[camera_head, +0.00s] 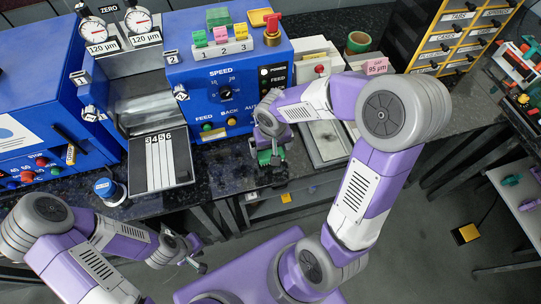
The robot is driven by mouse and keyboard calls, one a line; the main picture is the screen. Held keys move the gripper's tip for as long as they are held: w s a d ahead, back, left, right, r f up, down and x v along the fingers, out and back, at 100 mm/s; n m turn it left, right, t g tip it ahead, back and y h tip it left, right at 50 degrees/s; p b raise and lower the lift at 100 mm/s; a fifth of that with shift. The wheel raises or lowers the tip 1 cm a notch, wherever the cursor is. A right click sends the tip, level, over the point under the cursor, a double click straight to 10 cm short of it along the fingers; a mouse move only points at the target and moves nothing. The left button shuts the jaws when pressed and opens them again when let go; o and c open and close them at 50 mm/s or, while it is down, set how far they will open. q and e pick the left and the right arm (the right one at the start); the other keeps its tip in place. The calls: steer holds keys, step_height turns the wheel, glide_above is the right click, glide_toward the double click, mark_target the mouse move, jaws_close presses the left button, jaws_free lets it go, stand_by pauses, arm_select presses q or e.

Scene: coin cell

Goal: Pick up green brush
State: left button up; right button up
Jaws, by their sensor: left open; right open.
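My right gripper (270,158) is open and points down at the front edge of the dark bench, in front of the blue machine. A small green thing (264,157) shows at its fingers, mostly hidden by the gripper. It may be the green brush, but its shape and whether the fingers touch it cannot be told. My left gripper (196,256) is open and empty, low in front of the bench edge, well away from the green thing.
A blue machine (190,78) with knobs and a numbered rack (224,48) stands behind my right gripper. A numbered plate (160,162) and a blue-topped jar (104,187) are to the left. A pale tray (330,143) lies to the right.

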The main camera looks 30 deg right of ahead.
mark_target(271, 153)
step_height(271, 153, down, 3)
steer(key=shift+f+b, duration=0.1)
steer(key=shift+b, duration=0.5)
steer(key=shift+f, duration=0.4)
steer(key=shift+r, duration=0.1)
steer(key=c, duration=0.8)
steer(key=shift+o, duration=0.2)
step_height(271, 153, up, 10)
steer(key=p, duration=0.3)
steer(key=shift+p, duration=0.4)
